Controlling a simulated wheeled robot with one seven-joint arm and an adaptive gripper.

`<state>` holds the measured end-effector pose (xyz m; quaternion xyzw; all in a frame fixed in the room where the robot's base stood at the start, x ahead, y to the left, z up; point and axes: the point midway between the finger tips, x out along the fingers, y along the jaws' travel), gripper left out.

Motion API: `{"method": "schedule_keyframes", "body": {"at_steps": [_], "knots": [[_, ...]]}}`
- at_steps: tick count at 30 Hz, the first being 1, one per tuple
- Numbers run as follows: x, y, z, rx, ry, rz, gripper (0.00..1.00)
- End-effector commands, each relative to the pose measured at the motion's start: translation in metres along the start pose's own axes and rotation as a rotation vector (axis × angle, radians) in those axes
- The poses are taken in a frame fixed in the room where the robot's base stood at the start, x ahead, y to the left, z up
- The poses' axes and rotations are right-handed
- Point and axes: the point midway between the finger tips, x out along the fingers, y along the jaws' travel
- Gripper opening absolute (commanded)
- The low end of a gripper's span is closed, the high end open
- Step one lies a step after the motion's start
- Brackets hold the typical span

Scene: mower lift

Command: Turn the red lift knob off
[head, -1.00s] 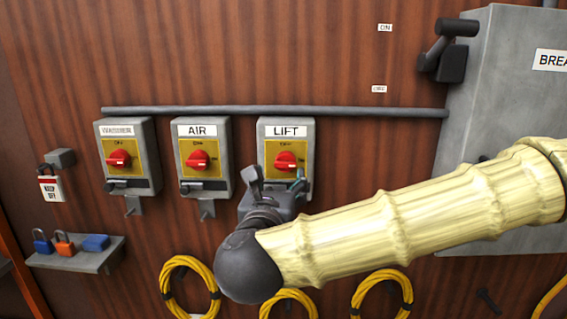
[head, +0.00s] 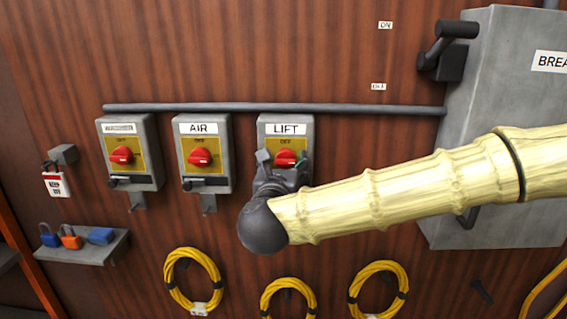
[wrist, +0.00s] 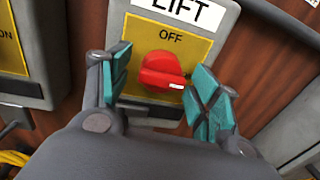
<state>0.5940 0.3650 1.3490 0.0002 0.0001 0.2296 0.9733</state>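The red lift knob (head: 285,158) sits on a yellow plate of the grey LIFT box (head: 302,130). In the wrist view the knob (wrist: 162,72) lies between my fingertips, with its white mark pointing right and the word OFF above it. My gripper (wrist: 160,88) is open, one teal-padded finger on each side of the knob, with visible gaps to it. In the head view my gripper (head: 281,168) is in front of the LIFT box and partly hides the knob and the lower box.
The WASHER box (head: 147,132) and AIR box (head: 221,135), each with a red knob, stand to the left. A grey breaker cabinet (head: 485,100) with a lever is at the right. Yellow cable coils (head: 168,280) hang below. A shelf (head: 105,252) holds padlocks.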

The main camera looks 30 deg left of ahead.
Motion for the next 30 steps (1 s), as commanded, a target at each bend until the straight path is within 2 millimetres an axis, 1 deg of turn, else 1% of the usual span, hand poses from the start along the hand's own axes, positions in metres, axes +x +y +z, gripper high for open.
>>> {"method": "schedule_keyframes", "body": {"at_steps": [1,5,6,7,14,20,26,30], "knots": [[-0.0001,0.0,0.0,0.0,0.0,0.0,0.53],[-0.0001,0.0,0.0001,0.0,0.0,0.0,0.3],[-0.0002,0.0002,0.0002,0.0,0.0,0.001,0.22],[-0.0002,0.0004,0.0002,0.0,0.0,0.001,0.2],[-0.0004,0.0009,-0.0002,-0.008,-0.001,0.002,0.2],[-0.0004,0.0009,-0.002,-0.068,-0.007,0.002,0.2],[-0.0003,0.0007,-0.0035,-0.2,-0.02,0.003,0.2],[-0.0003,0.0003,-0.0035,-0.326,-0.032,0.001,0.2]]}}
